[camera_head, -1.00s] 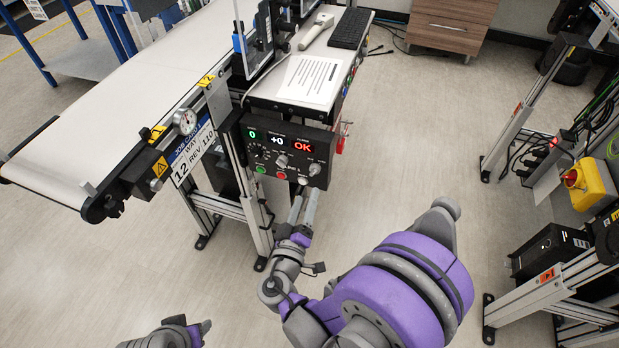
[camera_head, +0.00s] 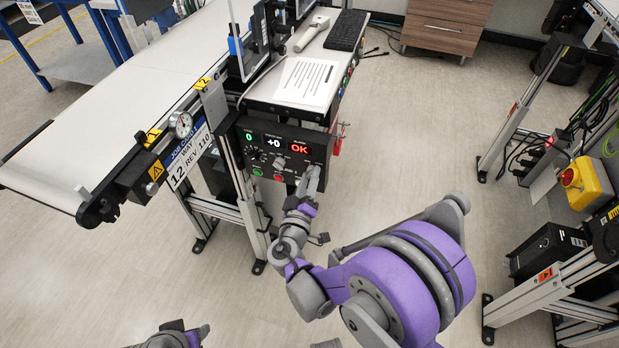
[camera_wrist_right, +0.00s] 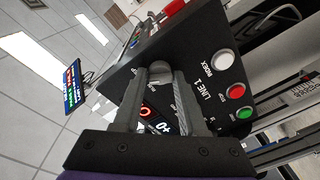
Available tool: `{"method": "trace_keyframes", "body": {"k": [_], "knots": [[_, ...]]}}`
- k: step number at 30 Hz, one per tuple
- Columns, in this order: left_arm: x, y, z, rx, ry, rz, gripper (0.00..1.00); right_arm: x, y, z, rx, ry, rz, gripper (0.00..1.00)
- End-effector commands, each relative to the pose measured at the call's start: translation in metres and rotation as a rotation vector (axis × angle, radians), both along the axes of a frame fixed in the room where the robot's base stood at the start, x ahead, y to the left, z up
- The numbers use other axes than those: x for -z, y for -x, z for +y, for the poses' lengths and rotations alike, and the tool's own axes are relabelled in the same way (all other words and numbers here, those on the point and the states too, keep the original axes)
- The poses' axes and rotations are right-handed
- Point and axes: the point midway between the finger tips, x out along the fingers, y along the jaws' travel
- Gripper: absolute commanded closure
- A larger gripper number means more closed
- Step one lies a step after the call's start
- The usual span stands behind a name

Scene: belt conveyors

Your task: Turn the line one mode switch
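The line one control panel (camera_head: 272,150) is a black box under the conveyor-side shelf, with lit displays, knobs and coloured buttons. My right gripper (camera_head: 312,176) is at its right part, hiding the knob there. In the right wrist view, a grey knob (camera_wrist_right: 158,74) sits between the fingertips of my right gripper (camera_wrist_right: 160,80), which are apart on either side of it; firm contact cannot be made out. "LINE 1" lettering and the white index button (camera_wrist_right: 223,60) show beside it.
A white belt conveyor (camera_head: 130,90) runs along the left. A paper sheet (camera_head: 307,82) and keyboard (camera_head: 346,30) lie on the shelf above the panel. A yellow emergency-stop box (camera_head: 588,183) is far right. Floor between is clear.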

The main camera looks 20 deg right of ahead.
Motion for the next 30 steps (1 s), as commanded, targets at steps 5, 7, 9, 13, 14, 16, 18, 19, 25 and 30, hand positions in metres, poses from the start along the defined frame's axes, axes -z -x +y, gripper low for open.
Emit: {"method": "trace_keyframes", "body": {"k": [5,7,9,13,14,16,18,19,25,30], "knots": [[0.0,0.0,0.0,0.0,0.0,0.0,0.5,-0.0002,0.0002,-0.0001,0.001,0.0,-0.001,0.93],[0.0,0.0,0.0,0.0,0.0,0.0,0.5,-0.0002,0.0002,-0.0001,0.001,0.001,0.0,1.0],[-0.0001,0.0,0.0,0.0,0.0,0.0,0.5,-0.0003,0.0002,-0.0002,0.001,0.001,0.0,1.0],[-0.0001,0.0,0.0,0.0,0.0,0.0,0.5,-0.0004,0.0002,-0.0002,0.001,0.005,0.002,1.0],[-0.0001,0.0,0.0,0.0,0.0,0.0,0.5,-0.0005,0.0003,-0.0003,0.001,0.007,0.004,1.0],[-0.0001,0.0,0.0,0.0,0.0,0.0,0.5,-0.0006,0.0003,-0.0003,0.001,0.017,0.01,1.0],[-0.0001,-0.0001,0.0,0.0,0.0,0.0,0.5,-0.0007,0.0003,-0.0003,0.001,0.034,0.021,1.0],[-0.0001,-0.0001,0.0,0.0,0.0,0.0,0.5,-0.0007,0.0003,-0.0003,0.001,0.043,0.027,1.0],[-0.0002,0.0,0.0,0.0,0.0,0.0,0.5,-0.001,0.0001,-0.0002,0.002,0.141,0.094,1.0],[-0.0002,0.0,0.0,0.0,0.0,0.0,0.5,-0.0014,0.0002,-0.0001,0.002,0.265,0.176,1.0]]}}
